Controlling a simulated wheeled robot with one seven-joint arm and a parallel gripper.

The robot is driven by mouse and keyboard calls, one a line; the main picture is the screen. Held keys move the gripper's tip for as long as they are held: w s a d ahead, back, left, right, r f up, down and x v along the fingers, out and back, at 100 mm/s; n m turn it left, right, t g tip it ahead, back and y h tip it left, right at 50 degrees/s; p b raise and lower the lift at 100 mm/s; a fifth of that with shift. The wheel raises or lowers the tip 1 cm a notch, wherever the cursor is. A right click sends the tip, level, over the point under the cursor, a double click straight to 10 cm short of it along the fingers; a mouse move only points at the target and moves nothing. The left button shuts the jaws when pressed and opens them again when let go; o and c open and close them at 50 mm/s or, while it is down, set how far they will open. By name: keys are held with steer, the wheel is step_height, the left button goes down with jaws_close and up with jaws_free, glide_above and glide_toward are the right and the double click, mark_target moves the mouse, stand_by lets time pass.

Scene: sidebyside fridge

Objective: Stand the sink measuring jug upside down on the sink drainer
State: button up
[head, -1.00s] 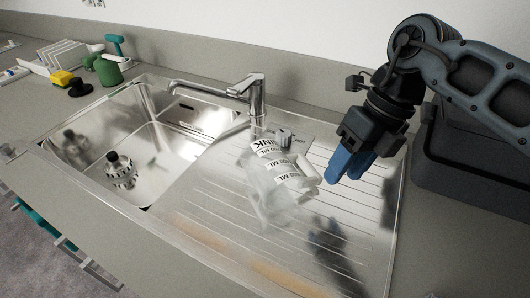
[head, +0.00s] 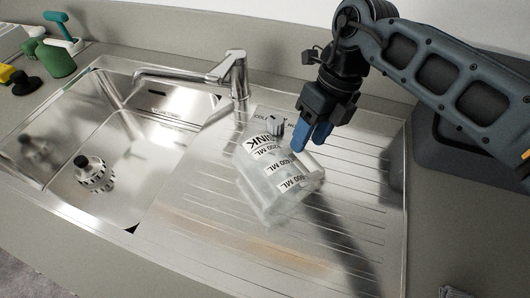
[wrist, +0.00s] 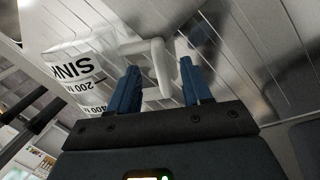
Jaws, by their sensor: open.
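The clear measuring jug (head: 262,185), with white SINK and ML labels, is over the ribbed sink drainer (head: 340,225). I cannot tell which end is its mouth or whether its whole base touches the metal. Its pale handle (head: 308,162) points right, towards my gripper (head: 312,146). My gripper reaches down from the upper right, its blue fingers open at the handle. In the wrist view, the jug (wrist: 80,75) is at the left and its handle (wrist: 160,68) shows between the two spread fingertips (wrist: 160,80). I see no firm grip on it.
The tap (head: 235,75) stands behind the jug. The sink bowl (head: 135,165), with a dark-topped strainer (head: 92,172), is at the left. A green watering can (head: 58,58) is at the back left. A dark box (head: 470,150) is at the right. The drainer's front right is clear.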

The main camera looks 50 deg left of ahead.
steer(key=shift+x, duration=1.35)
steer(key=shift+c, duration=0.3)
jaws_close()
